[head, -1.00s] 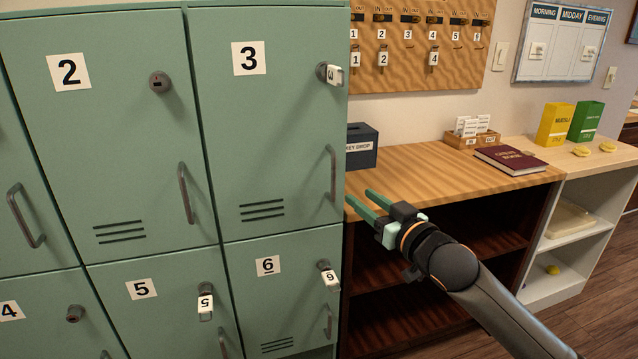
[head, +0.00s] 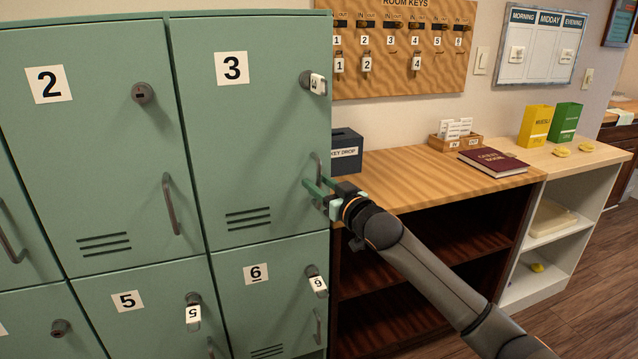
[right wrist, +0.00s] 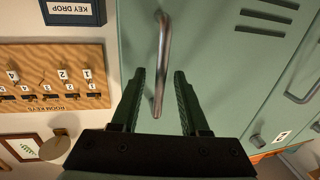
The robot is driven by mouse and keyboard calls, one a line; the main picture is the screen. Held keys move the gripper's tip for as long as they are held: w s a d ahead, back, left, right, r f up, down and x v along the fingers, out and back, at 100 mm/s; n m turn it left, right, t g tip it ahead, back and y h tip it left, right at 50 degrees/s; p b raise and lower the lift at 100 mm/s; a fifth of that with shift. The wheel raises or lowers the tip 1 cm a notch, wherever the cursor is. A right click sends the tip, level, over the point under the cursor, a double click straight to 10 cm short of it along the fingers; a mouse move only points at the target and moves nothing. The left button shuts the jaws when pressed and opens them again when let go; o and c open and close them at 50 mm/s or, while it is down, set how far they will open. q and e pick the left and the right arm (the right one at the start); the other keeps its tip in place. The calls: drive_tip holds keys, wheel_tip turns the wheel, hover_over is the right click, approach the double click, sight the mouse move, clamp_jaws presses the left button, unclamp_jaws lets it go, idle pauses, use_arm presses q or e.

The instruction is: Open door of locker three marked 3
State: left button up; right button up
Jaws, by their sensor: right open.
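Locker three's door (head: 245,130) is green, marked 3, and closed, with a vent low on its face. A key with a white tag (head: 318,84) sits in its lock at the upper right. Its grey bar handle (head: 318,165) is at the door's right edge, and it also shows in the right wrist view (right wrist: 161,65). My right gripper (head: 314,185) is open at the lower part of the handle. In the right wrist view the handle's end lies between the two green fingers (right wrist: 160,85), with gaps on both sides. My left gripper is not in view.
Locker two (head: 95,150) is to the left, lockers five (head: 135,315) and six (head: 262,285) below, all closed. A wooden counter (head: 400,175) stands right of the lockers, with a key drop box (head: 346,150) and a guest book (head: 492,162).

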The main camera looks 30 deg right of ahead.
drive_tip(key=shift+w, duration=0.1)
clamp_jaws()
idle(0.4)
idle(1.1)
